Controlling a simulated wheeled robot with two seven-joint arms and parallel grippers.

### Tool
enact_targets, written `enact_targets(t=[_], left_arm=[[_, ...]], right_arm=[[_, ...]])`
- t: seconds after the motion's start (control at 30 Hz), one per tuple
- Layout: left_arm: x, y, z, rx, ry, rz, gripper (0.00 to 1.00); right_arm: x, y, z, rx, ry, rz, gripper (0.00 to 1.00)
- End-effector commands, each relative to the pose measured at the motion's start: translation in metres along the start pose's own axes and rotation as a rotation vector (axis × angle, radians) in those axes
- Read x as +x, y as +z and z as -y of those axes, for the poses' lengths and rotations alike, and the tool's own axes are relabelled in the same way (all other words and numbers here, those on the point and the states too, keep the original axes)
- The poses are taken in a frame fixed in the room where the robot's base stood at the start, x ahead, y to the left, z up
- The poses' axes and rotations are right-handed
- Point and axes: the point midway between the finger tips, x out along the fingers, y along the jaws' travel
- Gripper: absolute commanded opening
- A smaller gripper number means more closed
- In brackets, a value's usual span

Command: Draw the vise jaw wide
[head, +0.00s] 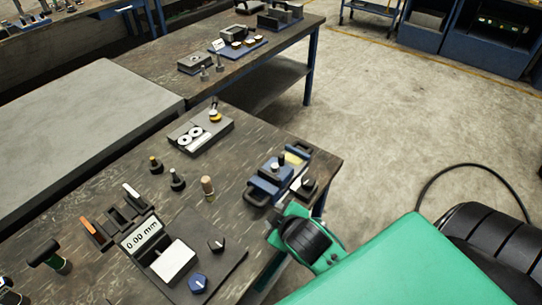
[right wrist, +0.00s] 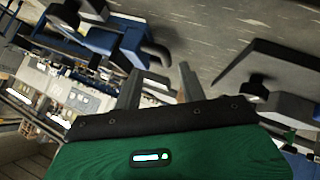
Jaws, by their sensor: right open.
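The vise (head: 268,182), a blue body with dark jaws and a yellowish block at its far end, sits near the right edge of the dark bench. In the right wrist view the blue vise (right wrist: 118,38) is at the upper left, beyond the fingers. My right gripper (head: 295,200) comes in from the lower right, close beside the vise's near right side. Its two grey fingers are apart in the right wrist view (right wrist: 158,88), with a dark curved part just beyond them. I cannot tell whether they touch the vise. My left gripper is not in view.
Open floor (head: 400,110) lies right of the bench.

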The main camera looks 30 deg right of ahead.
Motion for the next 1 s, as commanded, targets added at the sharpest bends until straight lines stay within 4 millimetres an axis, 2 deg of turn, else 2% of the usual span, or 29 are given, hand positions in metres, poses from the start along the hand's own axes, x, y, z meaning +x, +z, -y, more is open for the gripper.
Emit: enact_targets(t=[0.17, 0.33, 0.47, 0.6, 0.7, 0.8, 0.9, 1.0], left_arm=[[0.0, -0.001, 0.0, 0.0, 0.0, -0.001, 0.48], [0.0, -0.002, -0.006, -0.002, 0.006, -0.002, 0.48], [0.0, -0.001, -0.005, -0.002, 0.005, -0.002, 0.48], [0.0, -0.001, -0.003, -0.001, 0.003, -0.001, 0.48], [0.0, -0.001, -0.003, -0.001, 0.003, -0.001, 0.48], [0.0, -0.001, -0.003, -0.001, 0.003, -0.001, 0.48], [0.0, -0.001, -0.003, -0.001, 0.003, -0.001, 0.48], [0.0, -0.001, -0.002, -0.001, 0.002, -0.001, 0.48]], right_arm=[[0.012, -0.065, -0.037, -0.251, 0.187, -0.224, 0.41], [0.004, -0.147, -0.068, -0.593, 0.441, -0.481, 0.41], [-0.016, -0.208, -0.076, -0.907, 0.674, -0.676, 0.41], [-0.041, -0.26, -0.067, -1.256, 0.93, -0.865, 0.41], [-0.056, -0.284, -0.052, -1.514, 1.117, -0.988, 0.41], [-0.066, -0.298, -0.033, -1.777, 1.299, -1.103, 0.41], [-0.066, -0.3, -0.014, -2.045, 1.469, -1.212, 0.41], [-0.058, -0.293, 0.0, -2.32, 1.622, -1.323, 0.41]])
